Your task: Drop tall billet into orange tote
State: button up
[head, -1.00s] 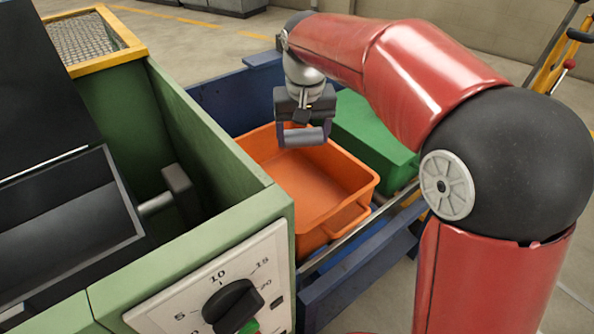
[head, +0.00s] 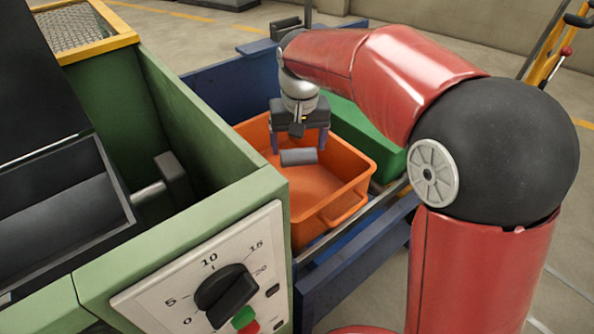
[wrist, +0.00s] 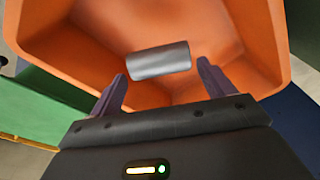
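The tall billet (head: 298,157) is a grey metal cylinder lying on its side in the picture, just below my gripper and within the outline of the orange tote (head: 345,199). In the wrist view the billet (wrist: 158,60) shows beyond the fingertips, with orange tote wall and floor (wrist: 90,28) around it. Whether it touches the tote floor I cannot tell. My gripper (head: 298,148) points down over the tote. Its fingers are spread wide, and in the wrist view the gap between the fingertips (wrist: 161,75) holds nothing.
A green tote (head: 365,138) stands behind the orange one, on a blue cart (head: 350,262). The green furnace housing (head: 225,150) with its dial panel (head: 210,285) rises close on the left. A yellow-framed mesh (head: 75,32) lies at the back left.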

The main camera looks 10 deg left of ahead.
jog(key=o, duration=0.3)
jog(key=shift+f, duration=0.15)
jog(key=r, duration=0.5)
jog(key=s+r, duration=0.1)
jog(key=r, duration=0.2)
jog(key=shift+d+p, duration=0.15)
jog(key=shift+p, duration=0.2)
jog(key=s+d+m+t, duration=0.1)
jog(key=s+d+t, duration=0.1)
jog(key=s+d, duration=0.65)
jog(key=s+d+m+t, duration=0.15)
jog(key=s+d, duration=0.35)
jog(key=d, duration=0.6)
jog(key=shift+m+t, duration=0.35)
jog(key=shift+m, duration=0.2)
jog(key=s+d+f, duration=0.1)
jog(key=s, duration=0.1)
jog(key=s+d+f, duration=0.1)
jog(key=s+f, duration=0.1)
jog(key=s, duration=0.1)
jog(key=s+d+f, duration=0.2)
jog(key=shift+s+f, duration=0.15)
